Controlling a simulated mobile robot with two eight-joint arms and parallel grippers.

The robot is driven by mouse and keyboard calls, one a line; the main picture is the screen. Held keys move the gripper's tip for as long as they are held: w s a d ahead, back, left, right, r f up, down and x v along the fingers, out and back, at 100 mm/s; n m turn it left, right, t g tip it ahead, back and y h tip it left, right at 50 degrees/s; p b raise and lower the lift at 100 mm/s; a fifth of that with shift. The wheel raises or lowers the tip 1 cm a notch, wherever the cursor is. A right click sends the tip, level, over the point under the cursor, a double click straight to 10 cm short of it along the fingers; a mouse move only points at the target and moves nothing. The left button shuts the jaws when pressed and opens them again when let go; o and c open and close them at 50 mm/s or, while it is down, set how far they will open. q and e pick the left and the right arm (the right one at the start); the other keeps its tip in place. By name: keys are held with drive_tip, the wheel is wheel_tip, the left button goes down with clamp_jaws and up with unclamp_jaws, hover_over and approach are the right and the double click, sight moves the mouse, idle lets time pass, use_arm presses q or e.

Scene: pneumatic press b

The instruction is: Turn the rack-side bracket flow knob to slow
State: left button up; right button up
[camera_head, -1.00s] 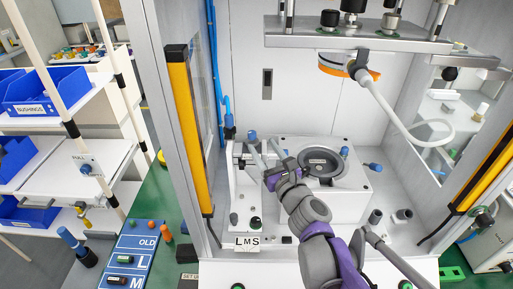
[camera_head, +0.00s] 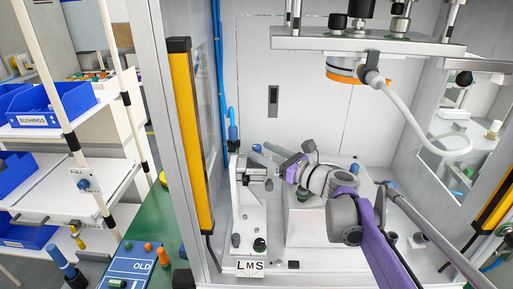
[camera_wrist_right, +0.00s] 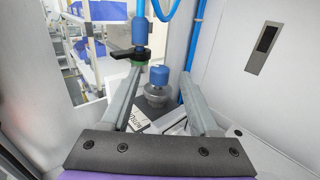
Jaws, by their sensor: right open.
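A blue-capped knob (camera_wrist_right: 158,75) on a round grey body stands between the two fingers of my right gripper (camera_wrist_right: 162,92) in the wrist view. The fingers are apart, with a gap visible on both sides of the knob. In the head view my right gripper (camera_head: 264,157) reaches left to the small bracket column inside the press, and a blue cap (camera_head: 257,147) shows by its fingertips. A second blue cap (camera_wrist_right: 140,32), with a black lever and green ring below it, stands beyond the left finger. I cannot read the knob's setting. My left gripper is not in view.
A card marked LMS (camera_head: 250,268) stands at the bracket's front. The yellow light bar (camera_head: 190,135) and frame post bound the left side. An overhead plate (camera_head: 365,42) and curved white hose (camera_head: 410,125) hang above. My right arm covers much of the press base.

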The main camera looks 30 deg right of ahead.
sight(260, 150)
drive_tip(key=shift+x, duration=1.6)
clamp_jaws()
